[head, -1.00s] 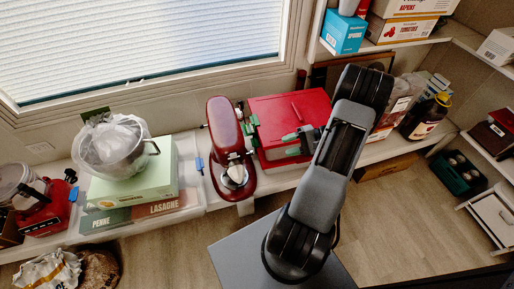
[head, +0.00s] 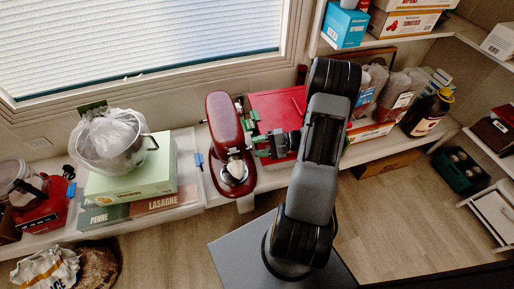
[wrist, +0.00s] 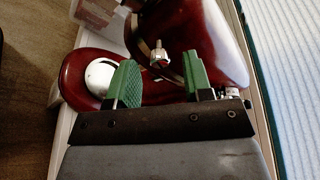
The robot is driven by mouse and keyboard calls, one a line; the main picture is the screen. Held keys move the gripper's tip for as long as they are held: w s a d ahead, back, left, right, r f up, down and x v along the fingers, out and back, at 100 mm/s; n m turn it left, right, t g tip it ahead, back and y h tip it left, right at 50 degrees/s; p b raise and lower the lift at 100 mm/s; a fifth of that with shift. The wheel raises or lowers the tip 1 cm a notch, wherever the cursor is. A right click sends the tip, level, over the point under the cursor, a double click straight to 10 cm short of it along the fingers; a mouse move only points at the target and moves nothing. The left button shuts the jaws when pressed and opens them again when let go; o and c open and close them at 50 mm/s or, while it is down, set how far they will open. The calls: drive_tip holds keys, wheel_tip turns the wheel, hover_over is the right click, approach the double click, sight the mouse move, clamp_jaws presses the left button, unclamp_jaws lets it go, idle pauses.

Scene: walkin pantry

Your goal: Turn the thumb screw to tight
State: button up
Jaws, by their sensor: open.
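The red stand mixer (head: 225,125) stands on the counter in the head view and fills much of the wrist view (wrist: 215,45). In the wrist view a small silver thumb screw (wrist: 158,54) sticks out from the mixer's side. My gripper (wrist: 158,72) is open, with one green finger pad on each side of the screw's line. The screw shows in the gap, with no visible contact with either pad. In the head view my gripper (head: 258,146) is at the mixer's right side. The thumb screw cannot be made out there.
A red box (head: 280,105) stands behind my gripper, to the right of the mixer. The window is behind the counter.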

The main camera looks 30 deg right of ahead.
drive_tip(key=shift+w+a+f, duration=0.1)
drive_tip(key=shift+w+a, duration=0.1)
drive_tip(key=shift+a, duration=0.25)
drive_tip(key=shift+c, duration=0.4)
clamp_jaws()
drive_tip(key=shift+w+m+g+p, duration=0.1)
drive_tip(key=shift+m+g+p, duration=0.6)
drive_tip(key=shift+m+p, duration=0.7)
drive_tip(key=shift+m+g+p, duration=0.7)
drive_tip(key=shift+m+p, duration=0.65)
drive_tip(key=shift+m, duration=0.05)
